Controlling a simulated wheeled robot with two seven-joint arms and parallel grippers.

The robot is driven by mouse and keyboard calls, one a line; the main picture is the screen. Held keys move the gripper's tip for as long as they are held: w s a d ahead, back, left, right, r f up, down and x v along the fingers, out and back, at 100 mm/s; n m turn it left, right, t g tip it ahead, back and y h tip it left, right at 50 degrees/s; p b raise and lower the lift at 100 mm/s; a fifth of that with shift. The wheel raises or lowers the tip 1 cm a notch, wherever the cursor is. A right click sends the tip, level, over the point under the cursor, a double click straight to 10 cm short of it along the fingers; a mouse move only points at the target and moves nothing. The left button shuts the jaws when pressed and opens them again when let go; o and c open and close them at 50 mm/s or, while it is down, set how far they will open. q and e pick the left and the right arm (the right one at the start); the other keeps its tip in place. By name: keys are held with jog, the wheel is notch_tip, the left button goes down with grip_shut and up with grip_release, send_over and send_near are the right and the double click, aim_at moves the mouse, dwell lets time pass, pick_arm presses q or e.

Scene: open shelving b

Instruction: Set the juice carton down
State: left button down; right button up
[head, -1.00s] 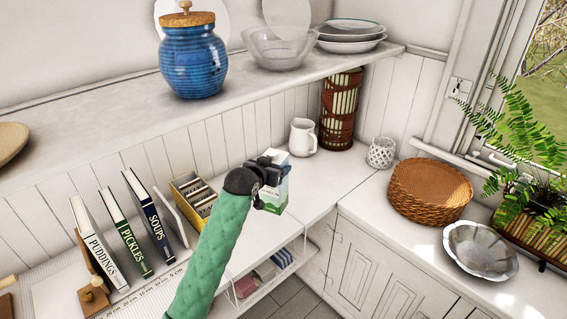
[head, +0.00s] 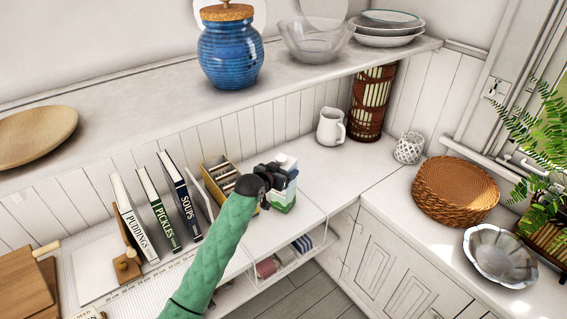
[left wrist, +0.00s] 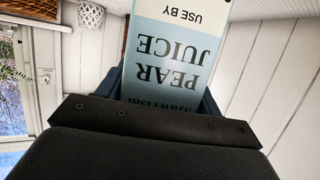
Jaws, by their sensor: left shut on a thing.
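The juice carton (head: 285,197) is white and pale blue with a green base. It stands about upright at the front part of the white counter (head: 325,185), right of the file box. I cannot tell whether its base touches the counter. My left gripper (head: 277,177) is shut on the carton and hides part of its upper left side. In the left wrist view the carton (left wrist: 178,50) fills the middle, its "PEAR JUICE" lettering upside down, behind the dark gripper body. My right gripper is not in view.
A yellow file box (head: 218,172) and several cookbooks (head: 180,200) stand left of the carton. A white pitcher (head: 331,127) and a brown wicker cylinder (head: 371,105) stand behind. The upper shelf (head: 150,115) runs above. Counter to the carton's right is clear.

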pick_arm(q)
jog(key=shift+f, duration=0.25)
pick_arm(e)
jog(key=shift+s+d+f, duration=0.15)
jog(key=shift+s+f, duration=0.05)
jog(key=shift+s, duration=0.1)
pick_arm(q)
jog(key=c, duration=0.6)
grip_release()
jog(key=shift+f, duration=0.2)
jog(key=o, duration=0.3)
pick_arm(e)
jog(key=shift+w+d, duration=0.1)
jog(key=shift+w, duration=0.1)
pick_arm(q)
jog(key=shift+s+r, duration=0.1)
jog(key=b+v, duration=0.3)
jog(key=v, duration=0.9)
jog(key=shift+b, duration=0.4)
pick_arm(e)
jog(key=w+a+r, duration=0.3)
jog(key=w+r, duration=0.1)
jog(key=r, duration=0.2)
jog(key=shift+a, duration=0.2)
